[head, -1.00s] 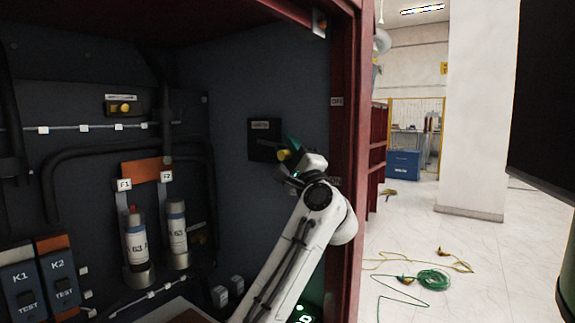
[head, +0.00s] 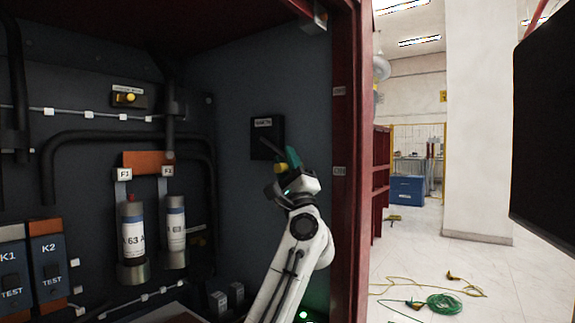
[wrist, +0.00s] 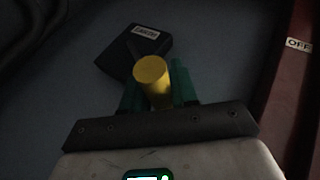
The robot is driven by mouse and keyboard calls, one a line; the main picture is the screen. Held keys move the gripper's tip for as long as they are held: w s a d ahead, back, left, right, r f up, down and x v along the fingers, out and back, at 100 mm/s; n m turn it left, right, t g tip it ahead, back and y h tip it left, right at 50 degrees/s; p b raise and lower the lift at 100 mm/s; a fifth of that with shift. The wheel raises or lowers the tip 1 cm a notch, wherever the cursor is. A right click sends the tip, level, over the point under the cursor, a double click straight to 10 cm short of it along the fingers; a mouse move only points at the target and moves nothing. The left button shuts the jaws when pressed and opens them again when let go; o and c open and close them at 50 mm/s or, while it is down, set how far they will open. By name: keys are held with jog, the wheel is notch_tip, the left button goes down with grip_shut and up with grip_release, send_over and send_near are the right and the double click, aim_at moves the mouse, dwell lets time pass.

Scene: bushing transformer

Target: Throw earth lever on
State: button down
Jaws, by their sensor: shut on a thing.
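The earth lever's black labelled box (head: 267,132) is mounted on the cabinet's dark right inner wall. Its yellow knob (head: 281,168) sits just below and right of the box. In the wrist view the yellow knob (wrist: 152,76) lies between the green fingers, with the black box (wrist: 122,58) behind it. My gripper (head: 290,160) is shut on the knob; in the wrist view the gripper (wrist: 156,88) has one finger on each side of it. The lever's shaft is mostly hidden behind the knob and fingers.
A red door post (head: 345,220) stands close to the right of my arm, with small plates on it; an OFF plate (wrist: 298,44) shows in the wrist view. Fuses (head: 132,235) and black pipes fill the cabinet's left. A green cable coil (head: 443,304) lies on the floor outside.

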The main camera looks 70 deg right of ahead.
jog(key=shift+f, duration=0.1)
jog(key=c, duration=1)
grip_release()
jog(key=shift+o, duration=0.2)
jog(key=v, duration=1)
jog(key=shift+s+a+f+b, duration=0.15)
jog(key=shift+a+f+b, duration=0.1)
jog(key=shift+b, duration=0.1)
